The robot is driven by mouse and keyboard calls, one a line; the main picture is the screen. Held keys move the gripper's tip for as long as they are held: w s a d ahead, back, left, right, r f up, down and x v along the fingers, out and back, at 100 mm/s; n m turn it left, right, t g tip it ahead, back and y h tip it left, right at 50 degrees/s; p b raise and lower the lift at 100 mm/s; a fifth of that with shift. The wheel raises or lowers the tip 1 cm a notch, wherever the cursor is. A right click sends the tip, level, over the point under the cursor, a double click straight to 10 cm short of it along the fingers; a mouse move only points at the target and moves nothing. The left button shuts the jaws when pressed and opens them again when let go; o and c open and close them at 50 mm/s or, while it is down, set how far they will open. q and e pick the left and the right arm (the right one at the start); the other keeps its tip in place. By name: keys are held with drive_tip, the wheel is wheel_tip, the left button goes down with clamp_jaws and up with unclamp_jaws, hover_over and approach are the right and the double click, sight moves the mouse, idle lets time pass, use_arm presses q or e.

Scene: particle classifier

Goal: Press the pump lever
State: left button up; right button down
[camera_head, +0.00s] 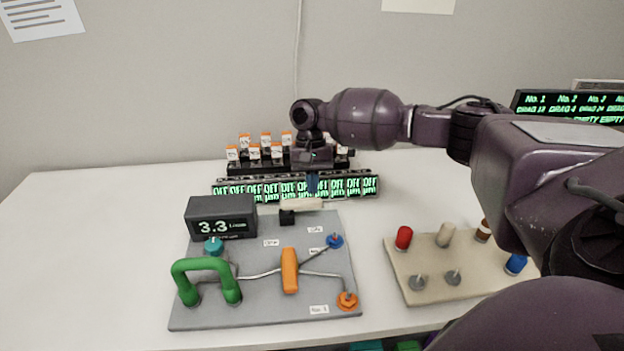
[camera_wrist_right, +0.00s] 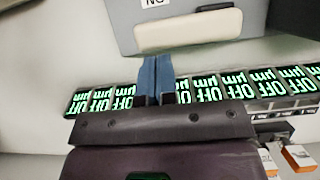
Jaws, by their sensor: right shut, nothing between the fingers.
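A grey board (camera_head: 262,306) lies on the table. At its back edge a pale bar (camera_head: 303,204) sits by a small black block (camera_head: 287,217), with several small labels in front. I take this bar as the pump lever, though its label is not readable. In the right wrist view the pale bar (camera_wrist_right: 188,31) lies just beyond the fingertips. My right gripper (camera_head: 312,190) is shut and empty, its blue fingers pointing down at the bar's back side. In the wrist view its fingertips (camera_wrist_right: 155,62) look close to the bar; contact cannot be told. My left gripper is not in view.
The board also holds a display reading 3.3 (camera_head: 221,218), a green handle (camera_head: 190,266), an orange lever (camera_head: 289,270) and knobs. A row of OFF displays (camera_head: 362,187) stands behind. A beige board with colored posts (camera_head: 398,268) is at right. The left table is clear.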

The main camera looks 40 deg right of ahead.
idle(0.3)
drive_tip(key=shift+s+a+r+m+t+y+p, duration=0.1)
drive_tip(key=shift+s+m+t+y+p, duration=0.1)
drive_tip(key=shift+m+p, duration=0.55)
drive_tip(key=shift+s+r+m+t+y+p, duration=0.1)
drive_tip(key=shift+m+y+p, duration=0.2)
drive_tip(key=shift+p, duration=0.8)
drive_tip(key=shift+s+m+p, duration=0.1)
drive_tip(key=shift+m+p, duration=0.15)
drive_tip(key=shift+p, duration=0.05)
